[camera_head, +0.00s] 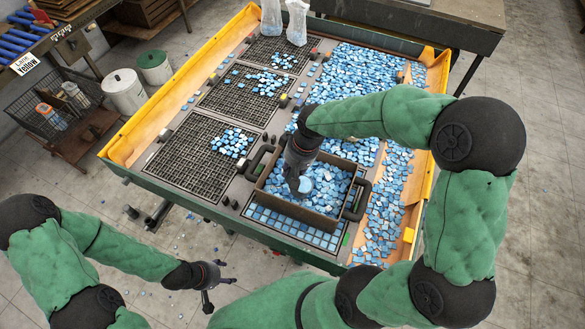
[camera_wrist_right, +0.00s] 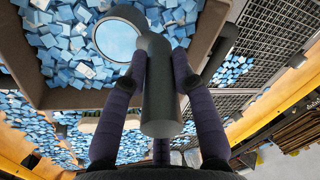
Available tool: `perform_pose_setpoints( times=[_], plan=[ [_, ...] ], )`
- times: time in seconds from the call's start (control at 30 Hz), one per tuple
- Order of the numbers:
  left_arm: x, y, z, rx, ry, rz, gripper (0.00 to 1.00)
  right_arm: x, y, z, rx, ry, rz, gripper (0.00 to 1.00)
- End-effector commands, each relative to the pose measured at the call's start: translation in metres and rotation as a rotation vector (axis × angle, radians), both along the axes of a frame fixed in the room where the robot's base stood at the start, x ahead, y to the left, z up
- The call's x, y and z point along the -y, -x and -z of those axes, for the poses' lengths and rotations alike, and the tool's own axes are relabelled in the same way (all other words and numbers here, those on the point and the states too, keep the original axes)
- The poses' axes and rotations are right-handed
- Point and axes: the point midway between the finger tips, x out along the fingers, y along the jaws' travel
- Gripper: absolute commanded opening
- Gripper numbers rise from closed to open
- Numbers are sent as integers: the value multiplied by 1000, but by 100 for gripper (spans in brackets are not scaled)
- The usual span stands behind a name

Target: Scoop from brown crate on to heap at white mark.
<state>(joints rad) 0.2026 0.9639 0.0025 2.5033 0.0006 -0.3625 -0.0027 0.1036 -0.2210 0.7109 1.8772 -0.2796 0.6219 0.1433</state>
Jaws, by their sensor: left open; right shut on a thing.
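The brown crate (camera_head: 306,213) stands at the near end of the table, part filled with blue tiles (camera_head: 331,188). My right gripper (camera_head: 300,184) is over the crate's left part. In the right wrist view it is shut on the dark cylindrical handle (camera_wrist_right: 160,85) of a scoop with a round, grey-rimmed head (camera_wrist_right: 116,42). The scoop head is over the tiles in the crate; I cannot tell whether it touches them. My left gripper (camera_head: 212,286) is open and empty, off the table's near side. Small heaps of tiles lie on the dark grids (camera_head: 232,142). I cannot make out a white mark.
Loose blue tiles cover the table's right side (camera_head: 370,75). Yellow-orange boards (camera_head: 185,85) edge the table. A dark handle (camera_head: 259,162) sticks up at the crate's left end, another at its right. Two clear bags (camera_head: 296,20) stand at the far end. The near-left grid is mostly bare.

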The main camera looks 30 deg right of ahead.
Motion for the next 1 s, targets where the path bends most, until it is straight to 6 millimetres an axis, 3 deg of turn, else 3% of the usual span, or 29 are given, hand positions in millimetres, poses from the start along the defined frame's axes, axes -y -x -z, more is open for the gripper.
perform_pose_setpoints(
  times=[1.0],
  plan=[
    [0, 0, -58, 0, 0, 0, 60, 0, -1, -65, -83, 113, -1, 0]
  ],
)
